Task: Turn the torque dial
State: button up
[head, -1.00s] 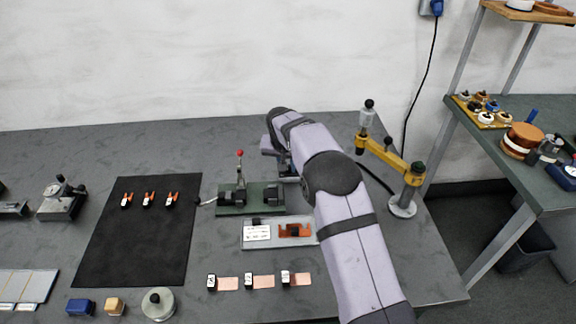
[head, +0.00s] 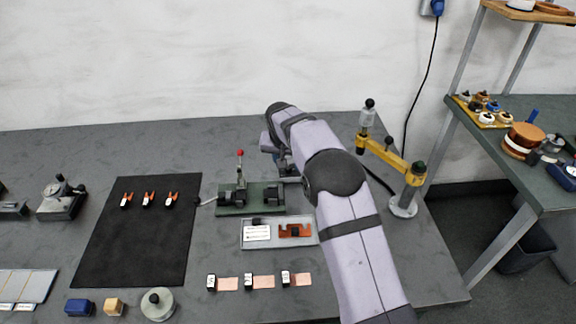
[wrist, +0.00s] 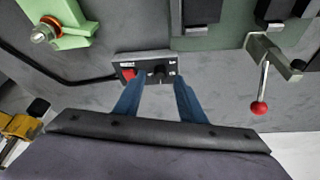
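In the wrist view, a small dark control box carries a black round dial (wrist: 158,73) with white marks at its right and a red button (wrist: 128,75) at its left. My gripper (wrist: 159,80) is open, its two blue fingers standing apart on the left and right of the dial in the picture. I cannot tell whether they touch the dial or are still above it. In the head view my arm hides the control box and most of the gripper.
A green fixture (head: 226,208) with a red-knobbed lever (head: 240,154) stands close to the gripper. A yellow jointed stand (head: 390,158) is to the right of the arm. A black mat (head: 140,245) with several small clips lies left. A cable runs to the control box.

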jog(key=shift+b+v, duration=0.7)
jog(key=shift+v, duration=2.25)
jog(key=s+d+f+n+g, duration=0.1)
jog(key=s+d, duration=0.2)
jog(key=s, duration=0.9)
jog(key=s+d+f+n+g+p, duration=0.1)
jog(key=s+d+f, duration=0.1)
jog(key=s, duration=1.1)
jog(key=s+d+f+n+g+y+p, duration=0.1)
jog(key=s+d, duration=0.3)
jog(key=s, duration=0.9)
jog(key=shift+s+d+f+g, duration=0.1)
jog(key=shift+d+f+g, duration=0.2)
jog(key=shift+g, duration=0.3)
jog(key=shift+s+f, duration=0.15)
jog(key=shift+s, duration=0.3)
